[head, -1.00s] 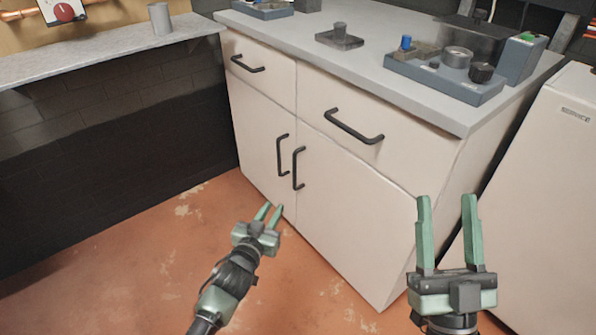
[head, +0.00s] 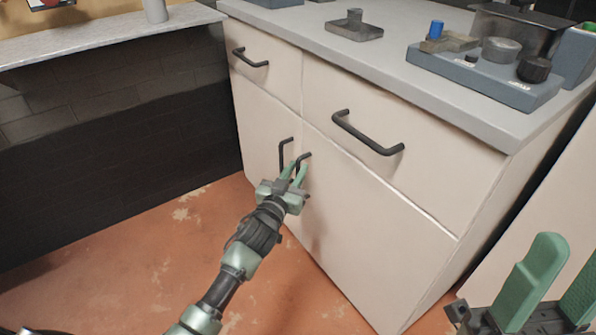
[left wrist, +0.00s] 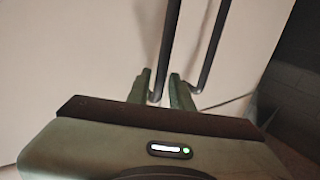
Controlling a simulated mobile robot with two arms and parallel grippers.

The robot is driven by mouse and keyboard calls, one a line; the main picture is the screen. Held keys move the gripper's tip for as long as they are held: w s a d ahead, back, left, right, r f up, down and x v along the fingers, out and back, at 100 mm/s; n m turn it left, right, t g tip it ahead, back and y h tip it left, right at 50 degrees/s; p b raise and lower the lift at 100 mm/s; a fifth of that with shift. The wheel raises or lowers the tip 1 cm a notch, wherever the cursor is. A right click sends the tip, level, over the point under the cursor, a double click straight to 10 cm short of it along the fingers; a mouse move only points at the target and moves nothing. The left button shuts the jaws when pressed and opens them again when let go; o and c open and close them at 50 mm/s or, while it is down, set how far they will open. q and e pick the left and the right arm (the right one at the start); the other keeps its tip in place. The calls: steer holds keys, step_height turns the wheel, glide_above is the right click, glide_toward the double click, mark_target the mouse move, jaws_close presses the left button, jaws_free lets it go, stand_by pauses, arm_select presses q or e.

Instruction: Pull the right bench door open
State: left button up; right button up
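The right bench door (head: 365,235) is a cream panel and looks shut. Its black bar handle (head: 304,157) is upright near the door's left edge. My left gripper (head: 294,172) is at this handle, its green fingers partly covering it. In the left wrist view the handle (left wrist: 168,45) runs down between the two fingertips (left wrist: 162,85), with a gap still showing, so the fingers look open around it. My right gripper (head: 562,275) is at the lower right, its fingers apart and empty, partly cut off by the frame.
The left door's handle (head: 285,155) is close beside; it also shows in the left wrist view (left wrist: 213,45). A drawer handle (head: 367,133) sits above the right door. The grey benchtop (head: 400,70) carries a blue fixture (head: 485,80). The reddish floor (head: 150,245) in front is clear.

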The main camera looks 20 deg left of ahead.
arm_select(q)
steer(key=shift+w, duration=0.65)
jaws_close()
stand_by(1.0)
